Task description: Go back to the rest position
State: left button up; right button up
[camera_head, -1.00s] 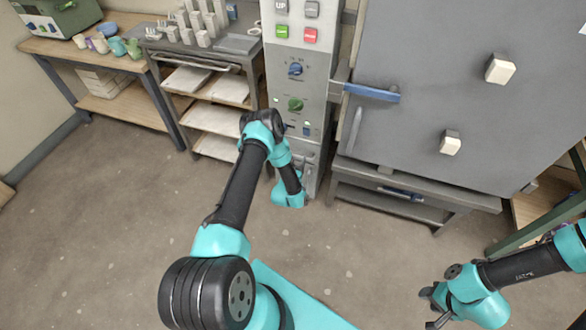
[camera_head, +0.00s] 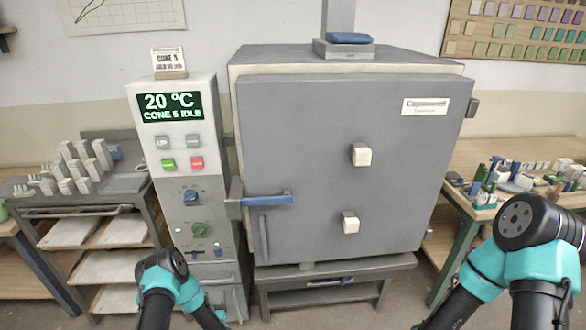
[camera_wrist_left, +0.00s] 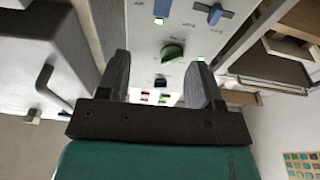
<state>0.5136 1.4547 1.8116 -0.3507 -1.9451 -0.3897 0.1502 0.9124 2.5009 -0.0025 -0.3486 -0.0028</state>
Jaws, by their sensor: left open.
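My left arm (camera_head: 168,285) rises from the bottom edge in the head view, in front of the control panel, and bends down to the right; its gripper is below that picture. In the left wrist view my left gripper (camera_wrist_left: 160,68) is open, its two dark fingers apart with nothing between them. It faces the control panel, whose green knob (camera_wrist_left: 173,53) shows beyond the fingers. My right arm (camera_head: 530,225) is bent at the lower right of the head view; its gripper is out of the picture.
The grey kiln (camera_head: 310,130) has its door shut, with a blue handle (camera_head: 265,201). The control panel (camera_head: 190,140) reads 20 °C, cone 5 idle. A shelf cart (camera_head: 85,213) stands left, a cluttered workbench (camera_head: 475,208) right.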

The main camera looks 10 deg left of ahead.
pick_arm(q)
jog(key=s+d+r+m+g+h, duration=0.1)
jog(key=s+d+r+g+h, duration=0.15)
jog(key=d+g+h, duration=0.5)
jog(key=s+d+r+g, duration=0.2)
jog(key=s+d+g, duration=0.1)
jog(key=s, duration=0.3)
jog(key=s+d+r+g+h, duration=0.1)
jog(key=s+d+r+g, duration=0.1)
jog(key=s+d+g, duration=0.2)
jog(key=s+d+r+g, duration=0.3)
jog(key=s+d+g, duration=0.1)
jog(key=s, duration=0.6)
